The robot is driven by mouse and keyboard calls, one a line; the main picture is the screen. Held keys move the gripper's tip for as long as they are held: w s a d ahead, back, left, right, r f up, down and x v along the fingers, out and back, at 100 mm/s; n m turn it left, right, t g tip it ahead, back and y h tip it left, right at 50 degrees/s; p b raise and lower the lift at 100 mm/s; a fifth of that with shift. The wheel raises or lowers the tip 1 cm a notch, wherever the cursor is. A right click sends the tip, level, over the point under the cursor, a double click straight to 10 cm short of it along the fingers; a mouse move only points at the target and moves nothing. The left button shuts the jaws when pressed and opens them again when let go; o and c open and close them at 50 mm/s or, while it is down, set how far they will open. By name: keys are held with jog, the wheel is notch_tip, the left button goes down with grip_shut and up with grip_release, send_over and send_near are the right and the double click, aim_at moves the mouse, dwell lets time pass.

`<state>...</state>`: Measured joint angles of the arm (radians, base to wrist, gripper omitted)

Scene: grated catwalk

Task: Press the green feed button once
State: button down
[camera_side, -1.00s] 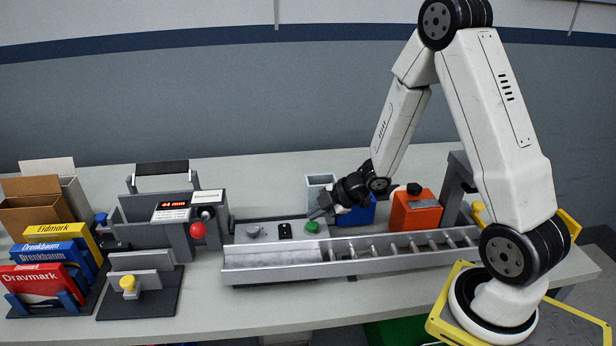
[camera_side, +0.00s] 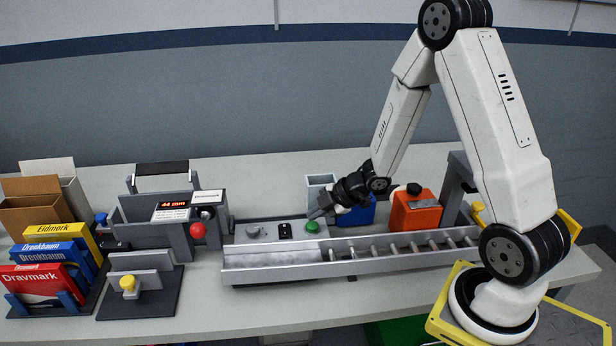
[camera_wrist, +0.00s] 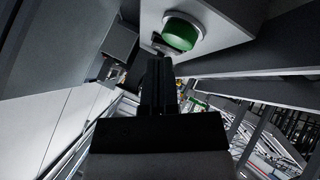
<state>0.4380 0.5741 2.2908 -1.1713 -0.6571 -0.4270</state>
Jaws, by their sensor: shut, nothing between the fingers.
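The green feed button (camera_side: 312,227) sits at the right end of a grey control box (camera_side: 266,232) behind the metal channel. It also shows in the wrist view (camera_wrist: 181,32), near the top, on a light grey housing. My gripper (camera_side: 318,212) is shut and empty, with its tips just above and beside the button in the side view. In the wrist view my gripper (camera_wrist: 160,62) points toward the button, and its tips appear just below it in the picture. I cannot tell whether they touch it.
The box also carries a grey knob (camera_side: 253,231) and a black switch (camera_side: 285,230). A roller channel (camera_side: 350,254) runs in front. An orange can (camera_side: 415,213) and a blue container (camera_side: 358,216) stand close to my wrist. A machine with a red knob (camera_side: 197,230) stands left.

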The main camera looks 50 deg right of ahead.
jog(key=shift+f, duration=0.15)
jog(key=shift+f, duration=0.3)
